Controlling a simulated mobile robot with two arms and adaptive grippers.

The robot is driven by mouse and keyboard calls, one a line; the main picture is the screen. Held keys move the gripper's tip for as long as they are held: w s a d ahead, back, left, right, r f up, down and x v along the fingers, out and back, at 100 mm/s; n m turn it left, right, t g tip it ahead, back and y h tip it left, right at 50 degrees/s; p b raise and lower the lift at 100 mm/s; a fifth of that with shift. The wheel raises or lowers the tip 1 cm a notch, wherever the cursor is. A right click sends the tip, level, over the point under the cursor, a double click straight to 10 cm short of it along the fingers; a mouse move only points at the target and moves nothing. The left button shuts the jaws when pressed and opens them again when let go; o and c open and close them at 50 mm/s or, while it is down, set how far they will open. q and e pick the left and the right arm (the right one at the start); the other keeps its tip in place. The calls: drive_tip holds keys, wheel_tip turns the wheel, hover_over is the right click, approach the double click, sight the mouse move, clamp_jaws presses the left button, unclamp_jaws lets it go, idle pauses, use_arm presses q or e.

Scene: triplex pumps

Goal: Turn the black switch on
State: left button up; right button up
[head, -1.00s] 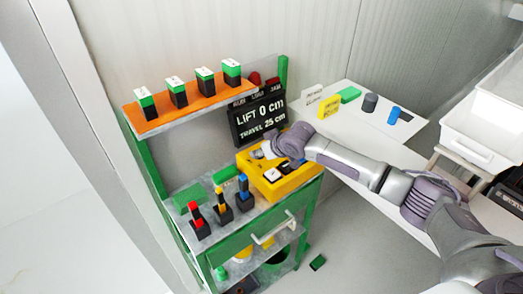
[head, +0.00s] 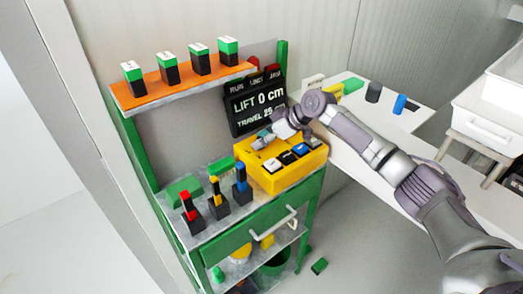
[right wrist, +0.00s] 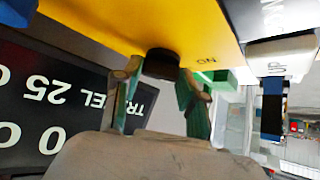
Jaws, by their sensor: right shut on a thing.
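The yellow control box (head: 275,180) sits on the green cart's top. The black switch (right wrist: 160,64) is a round knob on the box's yellow face in the right wrist view, beside the lettering "ON". My right gripper (right wrist: 160,95) has one green-tipped finger on each side of the knob and is shut on it. In the head view, my right gripper (head: 262,141) is at the box's back left edge, and the knob is not clearly seen there. My left gripper is not in view.
White, black and blue buttons (head: 300,150) stand on the box top. The display (head: 257,106) reading "LIFT 0 cm" is close behind the gripper. Red, yellow and blue levers (head: 240,190) stand left of the box. An orange shelf (head: 180,92) holds several green-topped blocks.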

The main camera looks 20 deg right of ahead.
drive_tip(key=n+b, duration=0.1)
drive_tip(key=n+g+b, duration=0.1)
drive_tip(key=n+g+y+b, duration=0.1)
drive_tip(key=b, duration=0.1)
drive_tip(key=shift+w+f, duration=0.2)
drive_tip(key=shift+w, duration=0.05)
drive_tip(key=shift+d+r+n+g+y+b, duration=0.1)
drive_tip(key=shift+n+g+y+b, duration=0.2)
drive_tip(key=shift+n+g+b, duration=0.7)
drive_tip(key=o, duration=1.1)
drive_tip(key=shift+o, duration=0.2)
drive_tip(key=shift+r, duration=0.1)
drive_tip(key=v, duration=1.2)
